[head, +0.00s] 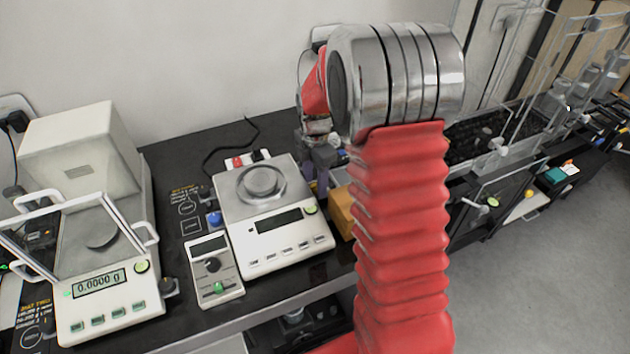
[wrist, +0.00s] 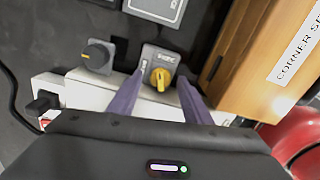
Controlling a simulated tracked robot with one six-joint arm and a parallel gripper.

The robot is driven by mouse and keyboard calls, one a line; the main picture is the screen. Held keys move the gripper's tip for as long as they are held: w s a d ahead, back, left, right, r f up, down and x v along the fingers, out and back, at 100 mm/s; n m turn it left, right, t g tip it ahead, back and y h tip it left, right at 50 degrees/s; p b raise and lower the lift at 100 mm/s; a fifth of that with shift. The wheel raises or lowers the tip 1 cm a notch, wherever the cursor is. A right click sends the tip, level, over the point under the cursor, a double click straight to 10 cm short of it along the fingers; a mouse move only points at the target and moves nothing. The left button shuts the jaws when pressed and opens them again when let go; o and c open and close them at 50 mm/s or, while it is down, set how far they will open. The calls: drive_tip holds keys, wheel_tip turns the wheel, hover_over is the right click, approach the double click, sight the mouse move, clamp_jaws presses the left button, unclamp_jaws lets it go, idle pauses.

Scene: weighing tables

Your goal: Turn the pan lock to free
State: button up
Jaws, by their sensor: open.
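The pan lock appears to be the small grey box (wrist: 172,62) with a yellow knob (wrist: 160,79) in the wrist view. The knob's grip stands roughly upright in that picture. White lettering lies above it and to its left, too small to read surely. My gripper (wrist: 160,88) is open, with one purple finger on each side of the knob; I cannot tell whether either touches it. In the head view my gripper (head: 320,172) is behind the white top-pan balance (head: 290,242), and the lock is hidden there.
An orange box (wrist: 262,55) stands close right of my fingers. A grey box with a black knob (wrist: 97,56) is to the left.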

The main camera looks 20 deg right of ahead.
drive_tip(key=shift+f, duration=0.1)
drive_tip(key=shift+c, duration=0.3)
drive_tip(key=c, duration=1)
drive_tip(key=shift+m, duration=2.3)
drive_tip(key=o, duration=1.1)
drive_tip(key=shift+c, duration=0.2)
